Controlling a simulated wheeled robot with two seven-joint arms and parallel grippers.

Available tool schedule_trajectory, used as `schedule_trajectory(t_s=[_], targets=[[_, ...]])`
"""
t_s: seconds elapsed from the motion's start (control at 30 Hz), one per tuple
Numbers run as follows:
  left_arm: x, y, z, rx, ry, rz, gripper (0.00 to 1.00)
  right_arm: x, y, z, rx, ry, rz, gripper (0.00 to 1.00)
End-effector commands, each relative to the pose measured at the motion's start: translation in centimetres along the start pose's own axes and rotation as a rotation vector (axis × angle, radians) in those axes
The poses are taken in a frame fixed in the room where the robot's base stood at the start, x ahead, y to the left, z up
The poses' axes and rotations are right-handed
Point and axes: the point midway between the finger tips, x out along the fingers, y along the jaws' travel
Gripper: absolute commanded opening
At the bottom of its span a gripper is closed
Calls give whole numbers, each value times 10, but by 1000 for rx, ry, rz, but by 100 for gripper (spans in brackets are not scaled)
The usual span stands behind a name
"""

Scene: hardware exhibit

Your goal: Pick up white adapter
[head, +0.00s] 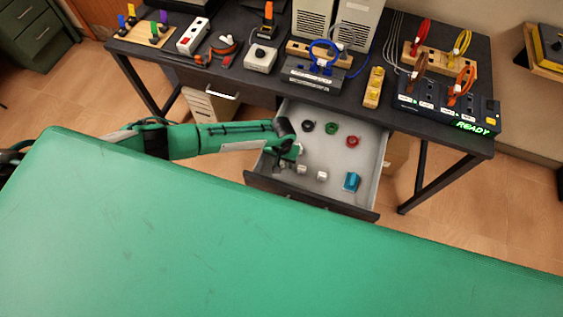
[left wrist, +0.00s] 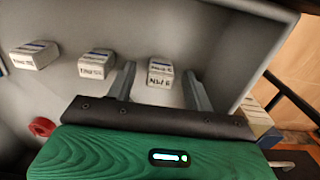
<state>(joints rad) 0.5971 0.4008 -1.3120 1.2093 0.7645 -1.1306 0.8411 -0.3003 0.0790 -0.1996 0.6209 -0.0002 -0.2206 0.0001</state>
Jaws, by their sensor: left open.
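Small white adapters lie in the open drawer. In the head view, one white adapter (head: 302,169) lies close to my left gripper (head: 292,158), and a second white adapter (head: 322,175) lies to its right. The left wrist view shows three labelled white blocks: one at the left (left wrist: 34,56), one in the middle (left wrist: 96,63) and one at the right (left wrist: 160,73). My left gripper (left wrist: 160,88) is open. In that picture the right block appears between its fingertips, with no grip on it. Whether the fingers are at its height, I cannot tell. My right gripper is not in view.
The grey drawer (head: 335,195) also holds a black ring (head: 308,127), a green ring (head: 331,128), a red ring (head: 352,141) and a blue block (head: 351,182). Its walls surround my gripper. The dark table (head: 275,82) above carries cables, boxes and a panel reading READY (head: 476,128).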

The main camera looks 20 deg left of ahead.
Motion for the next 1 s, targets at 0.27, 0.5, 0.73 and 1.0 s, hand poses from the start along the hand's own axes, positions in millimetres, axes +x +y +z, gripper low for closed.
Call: schedule_trajectory(t_s=[0.27,0.5,0.73,1.0], targets=[[0,0,0,0,0,0,31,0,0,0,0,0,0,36],[0,0,0,0,0,0,4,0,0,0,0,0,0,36],[-2,0,0,0,0,1,4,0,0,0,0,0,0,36],[-26,0,-1,-1,2,2,4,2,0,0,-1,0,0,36]])
